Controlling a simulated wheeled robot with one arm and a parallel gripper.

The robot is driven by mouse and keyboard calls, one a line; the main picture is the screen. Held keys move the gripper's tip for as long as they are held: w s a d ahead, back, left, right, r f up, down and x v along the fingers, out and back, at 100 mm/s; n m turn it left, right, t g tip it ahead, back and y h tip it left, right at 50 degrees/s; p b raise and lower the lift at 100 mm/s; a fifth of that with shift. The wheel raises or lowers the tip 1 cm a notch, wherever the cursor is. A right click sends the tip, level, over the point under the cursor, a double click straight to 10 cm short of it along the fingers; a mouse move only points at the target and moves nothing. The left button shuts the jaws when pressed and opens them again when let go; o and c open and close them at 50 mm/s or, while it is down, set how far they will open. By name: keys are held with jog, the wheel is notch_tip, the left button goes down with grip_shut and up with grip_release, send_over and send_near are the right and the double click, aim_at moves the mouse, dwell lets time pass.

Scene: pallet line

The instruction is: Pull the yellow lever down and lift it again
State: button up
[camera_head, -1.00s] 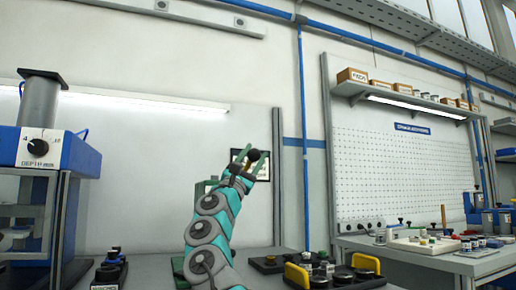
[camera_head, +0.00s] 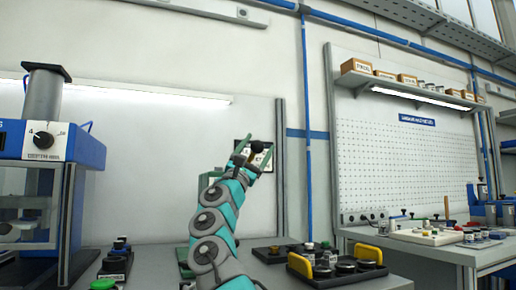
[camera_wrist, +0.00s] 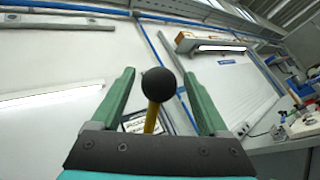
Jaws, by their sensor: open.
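The yellow lever (camera_wrist: 151,120) shows in the wrist view as a thin yellow rod with a black ball knob (camera_wrist: 158,84) on its end. It stands up, leaning slightly, between the two green fingers of my gripper (camera_wrist: 159,76). The fingers are open, with a gap on each side of the knob. In the head view the black knob (camera_head: 257,146) also sits between the fingertips of my gripper (camera_head: 254,152). The lever's base is hidden behind my gripper and arm.
A blue press (camera_head: 85,150) with a dial stands on the left. A black tray (camera_head: 318,280) with yellow handles lies on the bench right of my arm. A pegboard (camera_head: 400,165) and side bench (camera_head: 440,252) stand further right.

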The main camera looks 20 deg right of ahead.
jog(key=shift+f, duration=0.1)
jog(key=shift+b+v, duration=1.55)
jog(key=shift+v, duration=1.15)
jog(key=shift+s+a+f+t, duration=0.1)
jog(key=shift+a+f+t, duration=0.15)
jog(key=shift+t, duration=0.05)
jog(key=shift+b+v, duration=0.35)
jog(key=shift+v, duration=0.4)
